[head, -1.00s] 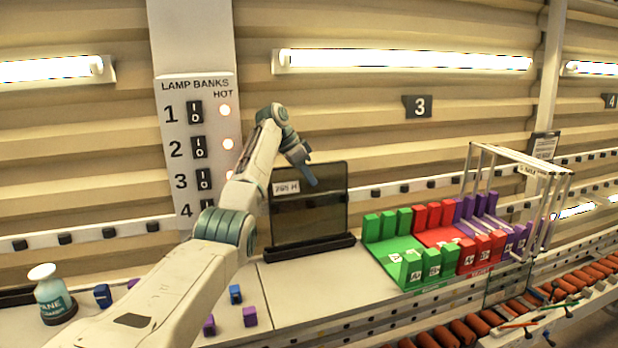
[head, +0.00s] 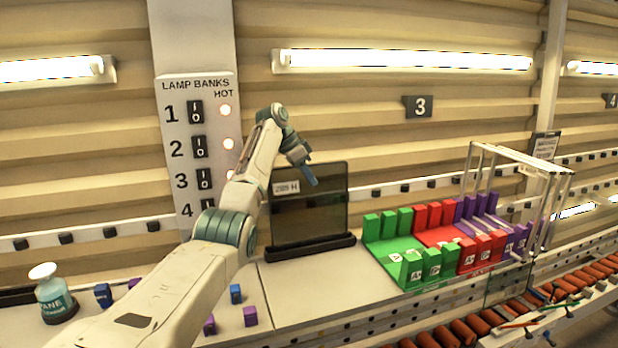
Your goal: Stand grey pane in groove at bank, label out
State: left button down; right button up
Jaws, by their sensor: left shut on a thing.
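The grey pane (head: 310,218) stands upright, a dark see-through sheet with a thin dark edge. Its white label (head: 286,187) is at the upper left and faces me. Its lower edge meets a long black grooved base (head: 311,247) on the bench; whether it is fully seated in the groove is too small to tell. My left gripper (head: 313,181) is shut on the pane near the middle of its top edge. The fingers are small here and their contact is partly hidden. My right gripper is out of view.
Green, red and purple slotted racks (head: 398,255) stand right of the base, with a white frame (head: 520,160) beyond. A lamp banks panel (head: 197,140) is behind my arm. Bare bench (head: 325,285) lies in front.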

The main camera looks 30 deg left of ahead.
pick_arm(q)
jog(key=shift+f, duration=0.2)
dwell(0.3)
jog(key=shift+f, duration=0.3)
jog(key=shift+f+b, duration=0.35)
jog(key=shift+b, duration=0.1)
dwell(0.5)
jog(key=shift+s+d+f, duration=0.1)
jog(key=shift+f, duration=0.1)
jog(key=shift+f, duration=0.3)
dwell(0.4)
